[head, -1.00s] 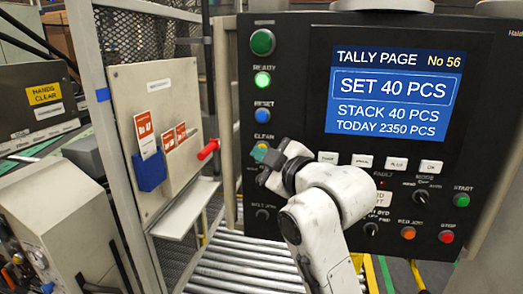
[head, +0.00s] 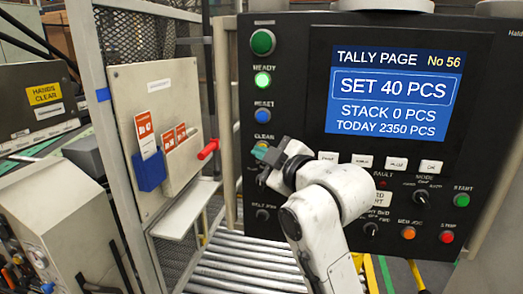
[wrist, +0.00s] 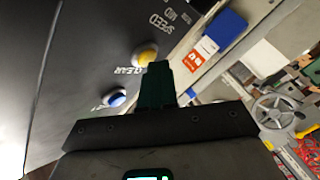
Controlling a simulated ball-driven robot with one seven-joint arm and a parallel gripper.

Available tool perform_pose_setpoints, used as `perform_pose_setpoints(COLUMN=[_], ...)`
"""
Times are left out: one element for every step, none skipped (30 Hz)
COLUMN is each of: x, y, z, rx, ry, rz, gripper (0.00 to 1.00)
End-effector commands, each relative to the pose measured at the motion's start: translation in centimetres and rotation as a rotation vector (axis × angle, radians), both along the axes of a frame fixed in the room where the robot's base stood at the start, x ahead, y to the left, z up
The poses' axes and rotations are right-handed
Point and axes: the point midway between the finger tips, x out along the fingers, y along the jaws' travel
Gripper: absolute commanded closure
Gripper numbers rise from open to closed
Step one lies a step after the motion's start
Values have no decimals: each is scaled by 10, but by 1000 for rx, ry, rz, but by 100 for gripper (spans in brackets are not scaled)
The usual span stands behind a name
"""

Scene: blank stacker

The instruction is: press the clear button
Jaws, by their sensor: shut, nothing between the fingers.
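The clear button is a yellow round button (wrist: 147,56) beside its "CLEAR" lettering in the wrist view. In the head view its label (head: 263,138) shows on the left side of the black control panel, and the button below it is mostly hidden by my gripper. My gripper (head: 261,153) is shut and empty, its dark green fingertips (wrist: 158,68) right at the button's edge in the wrist view. I cannot tell whether they touch it. The screen (head: 388,95) reads SET 40 PCS, STACK 0 PCS, TODAY 2350 PCS.
The blue reset button (head: 263,115) and the lit green ready lamp (head: 262,79) sit above the clear label. White keys (head: 363,160) and a dark knob (head: 421,195) are to the right. A red-handled lever (head: 208,149) juts out left of the panel. Rollers (head: 245,265) lie below.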

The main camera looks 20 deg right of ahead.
Motion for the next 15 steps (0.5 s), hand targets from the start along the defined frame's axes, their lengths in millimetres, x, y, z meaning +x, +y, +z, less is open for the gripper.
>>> perform_pose_setpoints(x=[-1, -2, -3, -4, -5, -7, -8, -10, -11, -12, -13, -13, -13, -13, -13], y=[0, 1, 2, 3, 4, 5, 6, 7, 8, 8, 9, 9, 9, 9, 9], z=[0, 0, 0, 0, 1, 0, 0, 0, 0, 0, 0, 0, 0, 0, 0], rx=[0, 0, 0, 0, 0, 1, 1, 1, 0, 0, 0, 0, 0, 0, 0], ry=[1, 1, 0, 0, 0, 0, 0, 0, 0, 0, 0, -1, -1, -1, -1], rz=[-1, -1, 0, 0, 0, 1, 0, 0, 0, 0, 0, -1, -1, -1, -1], gripper=[100, 100, 100, 100, 100, 100, 100, 100, 100, 100, 100, 100, 100, 100, 100])
